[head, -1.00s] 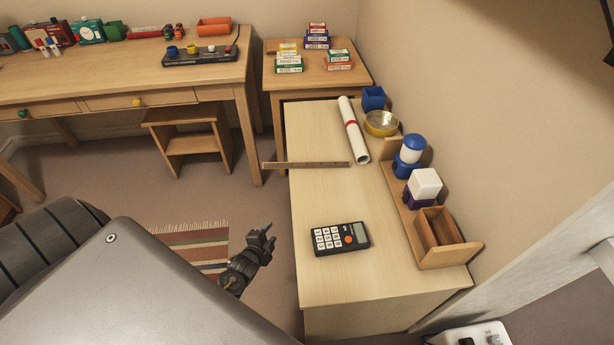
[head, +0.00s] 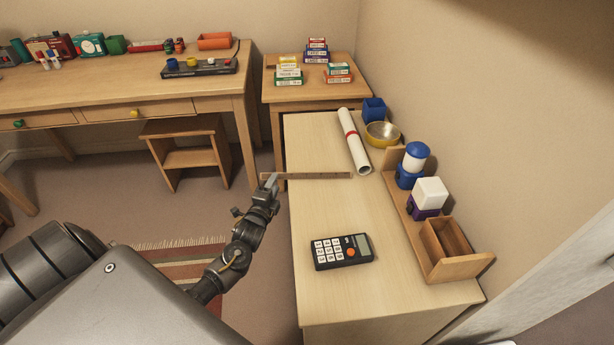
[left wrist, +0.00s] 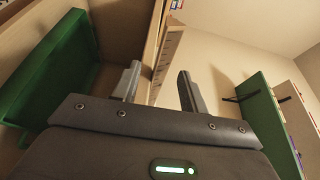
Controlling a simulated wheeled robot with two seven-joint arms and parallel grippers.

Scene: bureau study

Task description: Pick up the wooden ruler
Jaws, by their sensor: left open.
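The wooden ruler (head: 318,175) lies flat across the far part of the light wooden desk (head: 325,215), its left end sticking out past the desk's left edge. My left gripper (head: 271,182) is at that overhanging end in the head view. In the left wrist view the left gripper (left wrist: 158,88) is open, its two fingers apart. The ruler (left wrist: 167,62) shows there beyond and between the fingers, with tick marks along it. Whether the fingers straddle it is not clear. My right gripper is not in view.
A calculator (head: 342,251) lies nearer on the desk. A yellow bowl (head: 382,134), blue cup (head: 374,108) and wooden rack (head: 452,268) line the right side. Open floor lies left of the desk.

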